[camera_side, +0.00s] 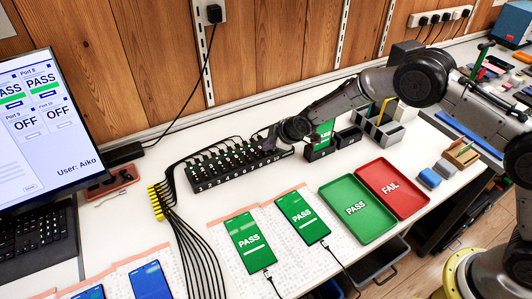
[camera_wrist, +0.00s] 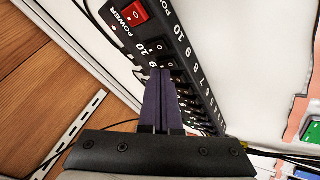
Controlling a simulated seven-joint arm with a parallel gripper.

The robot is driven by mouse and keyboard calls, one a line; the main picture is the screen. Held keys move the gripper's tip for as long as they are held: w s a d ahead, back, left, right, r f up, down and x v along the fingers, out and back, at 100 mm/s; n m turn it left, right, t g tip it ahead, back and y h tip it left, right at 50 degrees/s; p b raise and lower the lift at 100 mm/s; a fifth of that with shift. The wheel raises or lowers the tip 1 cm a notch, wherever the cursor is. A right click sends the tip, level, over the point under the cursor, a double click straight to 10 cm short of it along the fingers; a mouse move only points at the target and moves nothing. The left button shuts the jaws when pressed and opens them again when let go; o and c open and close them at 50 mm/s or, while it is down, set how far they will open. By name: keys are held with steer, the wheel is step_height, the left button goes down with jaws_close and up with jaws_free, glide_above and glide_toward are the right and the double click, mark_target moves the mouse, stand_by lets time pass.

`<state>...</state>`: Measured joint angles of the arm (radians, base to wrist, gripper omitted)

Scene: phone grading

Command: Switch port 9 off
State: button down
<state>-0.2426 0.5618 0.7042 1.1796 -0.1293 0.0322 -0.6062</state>
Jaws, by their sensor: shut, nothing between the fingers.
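The black switch hub (camera_side: 228,168) stands on the white table with a row of numbered rocker switches along it. In the wrist view the hub (camera_wrist: 203,68) shows numbers descending from 10. The port 10 rocker (camera_wrist: 157,46) is in view; the port 9 rocker is partly covered by my fingertips. My gripper (camera_wrist: 160,72) is shut and empty, its fingertips at the port 9 switch; I cannot tell whether they touch it. In the side view my gripper (camera_side: 272,140) is over the hub's right end. The monitor (camera_side: 38,120) appears to read OFF for Port 9.
A red POWER switch (camera_wrist: 134,13) sits at the hub's end past port 10. Phones showing PASS (camera_side: 247,240) lie on mats in front. A green PASS tray (camera_side: 357,226) and red FAIL tray (camera_side: 404,183) lie to the right. A phone stand (camera_side: 318,153) is close beside my gripper.

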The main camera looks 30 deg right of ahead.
mark_target(267, 153)
steer(key=shift+r, duration=0.35)
steer(key=shift+w+r, duration=0.2)
steer(key=shift+r, duration=1.05)
steer(key=shift+w+r, duration=0.15)
steer(key=shift+r, duration=1.1)
